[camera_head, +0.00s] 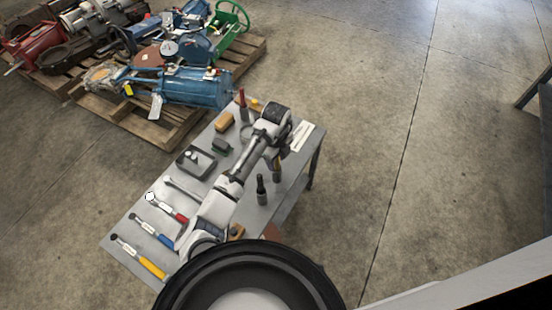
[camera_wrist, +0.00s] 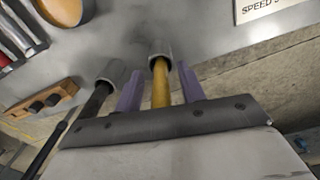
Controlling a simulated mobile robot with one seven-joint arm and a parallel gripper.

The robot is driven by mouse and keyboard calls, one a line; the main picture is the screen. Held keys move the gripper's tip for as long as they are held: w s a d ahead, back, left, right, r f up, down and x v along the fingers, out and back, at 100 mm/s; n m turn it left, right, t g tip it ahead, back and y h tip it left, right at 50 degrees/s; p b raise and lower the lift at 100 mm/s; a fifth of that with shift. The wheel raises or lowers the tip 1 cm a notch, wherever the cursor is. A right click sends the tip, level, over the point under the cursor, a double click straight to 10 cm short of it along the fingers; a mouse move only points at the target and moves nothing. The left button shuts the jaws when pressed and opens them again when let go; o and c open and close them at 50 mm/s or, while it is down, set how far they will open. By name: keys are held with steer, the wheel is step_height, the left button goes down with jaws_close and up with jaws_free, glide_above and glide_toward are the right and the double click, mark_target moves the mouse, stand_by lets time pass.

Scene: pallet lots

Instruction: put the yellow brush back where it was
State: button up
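The yellow brush (camera_wrist: 160,92) shows in the wrist view as a yellow handle standing in a grey cup (camera_wrist: 153,62); its lower end is hidden inside the cup. My gripper (camera_wrist: 160,70) has its two purple fingers on either side of the handle, with visible gaps to it, so it is open around it. In the head view my arm reaches over the grey table (camera_head: 132,235), and the brush and gripper are mostly hidden behind my wrist. A black-handled tool (camera_wrist: 95,103) stands in another grey cup (camera_wrist: 112,71) to the left.
The table also holds red, blue and yellow-handled tools (camera_head: 150,266), a dark tray (camera_head: 182,165), a red-handled item (camera_head: 242,97) and a white label (camera_head: 302,137). A loaded pallet (camera_head: 160,130) stands behind.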

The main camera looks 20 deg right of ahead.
step_height(320, 180, up, 12)
steer(key=shift+r+b, duration=0.2)
steer(key=shift+b, duration=0.1)
stand_by(0.3)
